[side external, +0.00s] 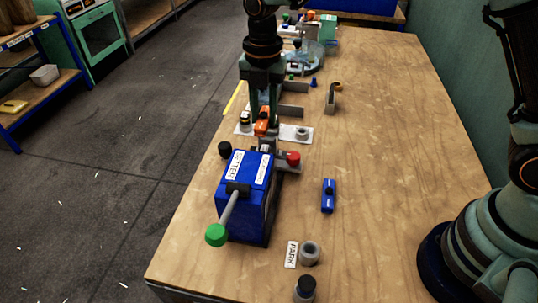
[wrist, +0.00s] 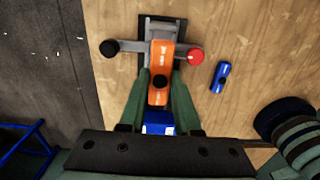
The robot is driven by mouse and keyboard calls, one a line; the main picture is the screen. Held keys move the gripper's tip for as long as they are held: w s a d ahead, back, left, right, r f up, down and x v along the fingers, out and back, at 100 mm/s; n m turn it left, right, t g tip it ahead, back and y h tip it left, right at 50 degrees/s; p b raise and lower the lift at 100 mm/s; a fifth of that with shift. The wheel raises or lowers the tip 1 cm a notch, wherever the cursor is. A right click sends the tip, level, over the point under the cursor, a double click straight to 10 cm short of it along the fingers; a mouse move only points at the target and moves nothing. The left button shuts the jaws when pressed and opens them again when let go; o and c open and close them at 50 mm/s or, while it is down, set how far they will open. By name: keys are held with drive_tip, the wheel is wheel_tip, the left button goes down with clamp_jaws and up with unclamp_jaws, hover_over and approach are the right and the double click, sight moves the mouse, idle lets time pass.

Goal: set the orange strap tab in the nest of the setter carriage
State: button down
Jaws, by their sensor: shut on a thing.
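My gripper (side external: 264,113) is shut on the orange strap tab (side external: 262,127), just behind the blue setter press (side external: 245,190). In the wrist view, the gripper's fingers (wrist: 163,95) flank the tab (wrist: 162,62), which has a dark round knob on it. The tab lies over the grey setter carriage (wrist: 134,57), between its black knob (wrist: 108,48) and red knob (wrist: 195,56). The carriage (side external: 285,167) also shows behind the press in the side view. The nest is hidden under the tab, and I cannot tell whether the tab touches it.
A blue tab (side external: 328,195) lies right of the press. White pads with a grey ring (side external: 302,133) and a yellow-black piece (side external: 244,120) lie by the gripper. A grey cup (side external: 309,252) stands beside a PARK label (side external: 291,254) in front. The table's right middle is clear.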

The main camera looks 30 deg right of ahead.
sight(265, 148)
drive_tip(key=shift+f, duration=3.35)
drive_tip(key=c, duration=0.5)
unclamp_jaws()
drive_tip(key=shift+c, duration=0.2)
